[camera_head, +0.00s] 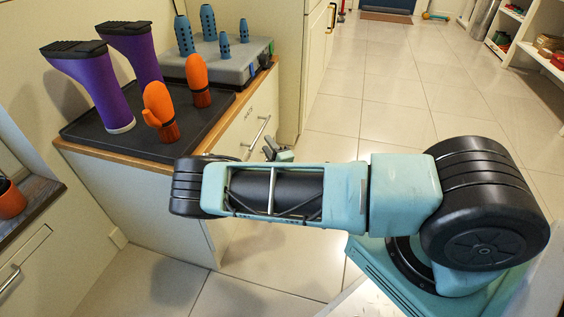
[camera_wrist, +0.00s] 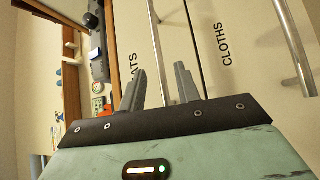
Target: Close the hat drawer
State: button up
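The hat drawer (camera_head: 240,121) is in the front of the wooden-topped cabinet, with a metal bar handle (camera_head: 258,132). In the wrist view its face (camera_wrist: 130,35) carries dark lettering, of which "ATS" shows. My gripper (camera_head: 270,148) is in front of the cabinet, below and right of that handle in the head view. In the wrist view my gripper (camera_wrist: 160,68) has its two grey fingers apart, with the bar handle (camera_wrist: 156,40) running between them in the picture. I cannot tell whether the fingers touch the bar. How far the drawer stands out is unclear; my arm hides the lower cabinet front.
A drawer marked "CLOTHS" (camera_wrist: 235,60) adjoins it, with its own bar handle (camera_wrist: 295,45). Purple boots (camera_head: 97,88), orange mittens (camera_head: 160,108) and a grey box (camera_head: 222,68) stand on the cabinet top. The tiled floor (camera_head: 385,95) to the right is clear.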

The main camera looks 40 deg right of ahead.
jog(key=s+a+f+p, duration=0.1)
jog(key=s+p, duration=0.1)
jog(key=s, duration=0.7)
jog(key=shift+s+a+f, duration=0.15)
jog(key=shift+s+f, duration=0.05)
jog(key=shift+s, duration=0.1)
